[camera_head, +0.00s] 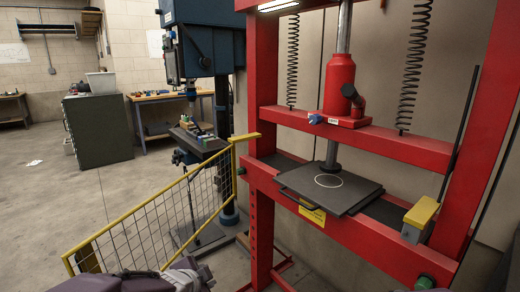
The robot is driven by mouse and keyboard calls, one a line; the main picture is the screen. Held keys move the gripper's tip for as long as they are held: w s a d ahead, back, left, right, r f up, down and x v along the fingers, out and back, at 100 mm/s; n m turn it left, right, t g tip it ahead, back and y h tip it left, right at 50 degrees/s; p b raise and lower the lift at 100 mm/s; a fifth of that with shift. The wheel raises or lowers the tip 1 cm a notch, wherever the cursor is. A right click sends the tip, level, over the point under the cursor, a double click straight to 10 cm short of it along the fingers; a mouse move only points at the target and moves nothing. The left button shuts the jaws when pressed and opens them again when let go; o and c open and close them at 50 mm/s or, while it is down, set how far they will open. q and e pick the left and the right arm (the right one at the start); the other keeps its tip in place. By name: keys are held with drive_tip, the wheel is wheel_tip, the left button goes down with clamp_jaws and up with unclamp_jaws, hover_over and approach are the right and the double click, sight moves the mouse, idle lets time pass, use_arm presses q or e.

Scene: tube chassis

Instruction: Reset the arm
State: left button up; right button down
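The task names no object besides my arm. Dark grey-purple parts, which look like my own arm links, show at the bottom edge, left of the middle. They are cut off by the frame, and no fingertips can be made out. A small dark piece at the bottom right edge is too cropped to identify. Neither gripper shows, so what they hold is hidden.
A red hydraulic press (262,150) stands close on the right, with a dark plate (345,192) on its lower beam. A yellow mesh guard (150,232) stands front left. Behind are a drill press (207,60) and green cabinet (98,130). Left floor is mostly clear.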

use_arm(q)
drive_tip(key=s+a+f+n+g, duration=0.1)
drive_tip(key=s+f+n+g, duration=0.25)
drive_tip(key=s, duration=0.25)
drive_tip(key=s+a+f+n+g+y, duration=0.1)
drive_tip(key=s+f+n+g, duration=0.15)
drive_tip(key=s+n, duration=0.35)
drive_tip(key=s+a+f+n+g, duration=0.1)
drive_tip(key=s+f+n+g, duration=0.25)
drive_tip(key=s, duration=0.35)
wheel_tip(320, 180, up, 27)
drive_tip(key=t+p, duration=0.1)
drive_tip(key=p, duration=2.6)
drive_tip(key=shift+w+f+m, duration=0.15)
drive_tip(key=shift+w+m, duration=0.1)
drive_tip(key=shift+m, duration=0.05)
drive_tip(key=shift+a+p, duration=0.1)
drive_tip(key=shift+p, duration=0.25)
